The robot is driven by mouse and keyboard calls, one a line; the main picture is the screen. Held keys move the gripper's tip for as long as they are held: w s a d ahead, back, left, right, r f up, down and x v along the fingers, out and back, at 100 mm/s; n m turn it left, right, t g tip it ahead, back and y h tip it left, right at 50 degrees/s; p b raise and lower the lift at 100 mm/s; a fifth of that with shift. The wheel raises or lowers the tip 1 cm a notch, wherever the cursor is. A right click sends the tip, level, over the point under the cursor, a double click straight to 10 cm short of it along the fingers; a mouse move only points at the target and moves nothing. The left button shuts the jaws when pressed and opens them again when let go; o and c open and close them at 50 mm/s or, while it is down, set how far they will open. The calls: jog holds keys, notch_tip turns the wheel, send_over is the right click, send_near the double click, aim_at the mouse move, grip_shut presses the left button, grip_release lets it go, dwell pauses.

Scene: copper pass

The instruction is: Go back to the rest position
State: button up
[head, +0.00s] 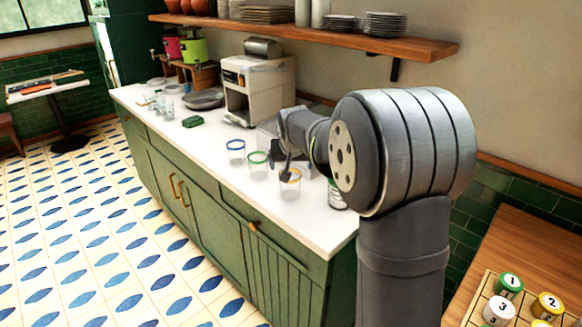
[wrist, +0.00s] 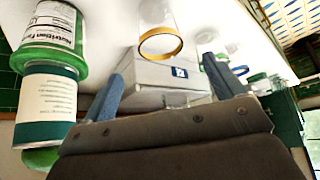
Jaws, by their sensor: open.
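My gripper (wrist: 163,68) is open, its two blue-grey fingers spread with nothing between them. In the head view my arm reaches over the white counter, and its end is partly hidden by my own arm. A clear glass with a yellow rim (wrist: 160,44) appears beyond the fingertips in the wrist view; in the head view the yellow-rimmed glass (head: 290,190) stands on the counter by the arm's end. Whether the gripper touches it cannot be told.
A green-rimmed glass (head: 258,166) and a blue-rimmed glass (head: 236,152) stand nearby. Labelled cans (wrist: 46,100) are close at the left in the wrist view. A coffee machine (head: 250,85) stands behind, below a wooden shelf (head: 300,32). Numbered jars (head: 509,284) sit at lower right.

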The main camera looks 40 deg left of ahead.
jog(key=shift+f, duration=0.1)
jog(key=x, duration=1.2)
jog(key=shift+f, duration=0.2)
jog(key=shift+r, duration=1.15)
